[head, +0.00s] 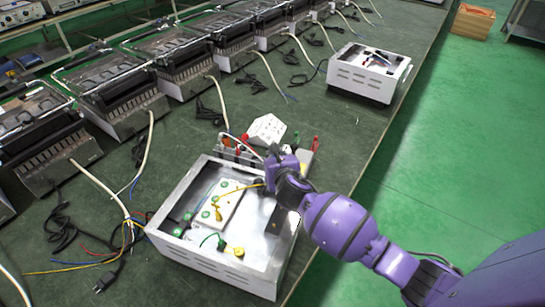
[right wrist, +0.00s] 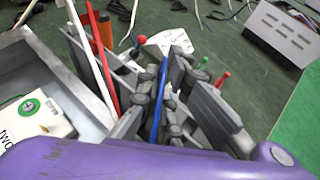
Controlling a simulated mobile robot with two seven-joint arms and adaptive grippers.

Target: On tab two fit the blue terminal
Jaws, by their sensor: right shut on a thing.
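My right gripper (head: 280,158) is over the back right corner of the open white metal box (head: 283,272). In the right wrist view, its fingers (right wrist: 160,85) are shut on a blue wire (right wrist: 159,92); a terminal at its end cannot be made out. A white block (head: 230,207) with green round tabs lies inside the box. The right wrist view shows part of this block with one green tab (right wrist: 29,107) and cut-off lettering that seems to read "two". The gripper is beside this tab, apart from it. My left gripper is not in view.
A red wire (right wrist: 103,60) and a white one run beside the fingers. A holder with coloured-handled tools and a white sloped block (head: 267,129) stand behind the box. Heater units (head: 120,85) line the bench's left and back. Another white box (head: 362,80) stands back right.

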